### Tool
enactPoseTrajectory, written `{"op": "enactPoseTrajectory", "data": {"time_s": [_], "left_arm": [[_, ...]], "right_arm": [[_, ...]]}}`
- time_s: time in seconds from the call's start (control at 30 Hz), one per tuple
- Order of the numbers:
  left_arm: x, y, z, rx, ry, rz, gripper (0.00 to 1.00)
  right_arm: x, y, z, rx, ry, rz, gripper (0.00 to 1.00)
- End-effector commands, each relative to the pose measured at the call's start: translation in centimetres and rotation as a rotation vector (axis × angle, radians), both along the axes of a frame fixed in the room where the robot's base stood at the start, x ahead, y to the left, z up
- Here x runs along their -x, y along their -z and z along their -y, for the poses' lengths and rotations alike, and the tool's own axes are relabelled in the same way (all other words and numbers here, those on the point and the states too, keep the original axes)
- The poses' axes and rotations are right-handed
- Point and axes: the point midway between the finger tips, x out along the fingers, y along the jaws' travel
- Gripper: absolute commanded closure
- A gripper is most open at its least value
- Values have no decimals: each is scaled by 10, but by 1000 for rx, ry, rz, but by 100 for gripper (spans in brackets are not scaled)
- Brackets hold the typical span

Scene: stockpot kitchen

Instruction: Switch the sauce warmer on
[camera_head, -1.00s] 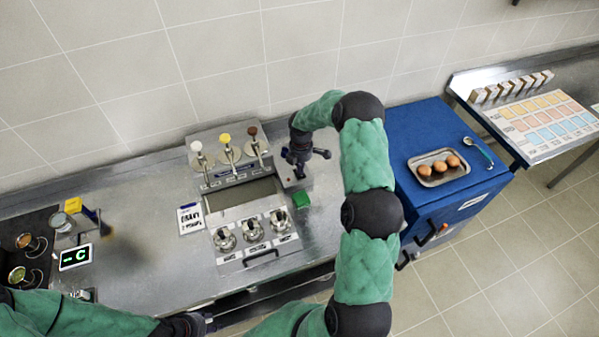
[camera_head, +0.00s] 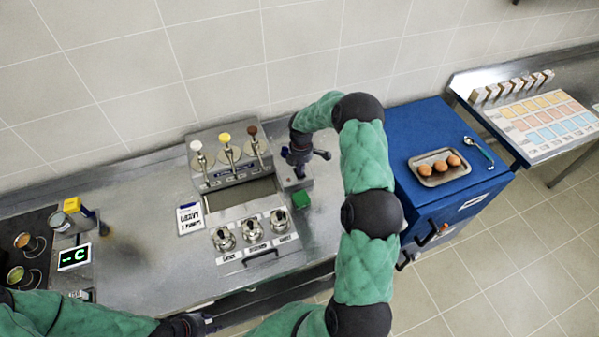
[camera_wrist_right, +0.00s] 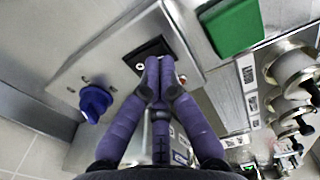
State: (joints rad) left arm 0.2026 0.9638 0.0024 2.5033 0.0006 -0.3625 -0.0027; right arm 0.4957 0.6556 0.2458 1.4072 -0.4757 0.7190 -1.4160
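The sauce warmer (camera_head: 240,195) stands on the steel counter, with three pumps at its back and three lidded pots at its front. Its control panel (camera_wrist_right: 103,62) fills the left of the right wrist view, with a black rocker switch (camera_wrist_right: 148,56) in a dark frame and a blue knob (camera_wrist_right: 95,101). My right gripper (camera_wrist_right: 160,63) is shut and empty, its fingertips together over the switch's near part; whether they touch it I cannot tell. In the head view, this gripper (camera_head: 299,174) is at the warmer's right end. My left gripper (camera_head: 208,324) is at the bottom edge, its fingers unclear.
A green block (camera_head: 301,200) sits just in front of the panel and also shows in the right wrist view (camera_wrist_right: 232,25). A white label card (camera_head: 190,218) lies left of the warmer. A blue cabinet (camera_head: 410,125) with a tray of eggs (camera_head: 440,168) stands right of my right arm.

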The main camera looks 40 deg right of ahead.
Motion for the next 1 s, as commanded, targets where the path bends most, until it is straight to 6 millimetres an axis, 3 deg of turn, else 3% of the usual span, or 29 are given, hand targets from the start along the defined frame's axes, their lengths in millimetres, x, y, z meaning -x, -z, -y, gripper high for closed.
{"op": "enactPoseTrajectory", "data": {"time_s": [1.0], "left_arm": [[0,9,0,0,0,0,60]], "right_arm": [[0,14,0,0,0,0,100]]}}
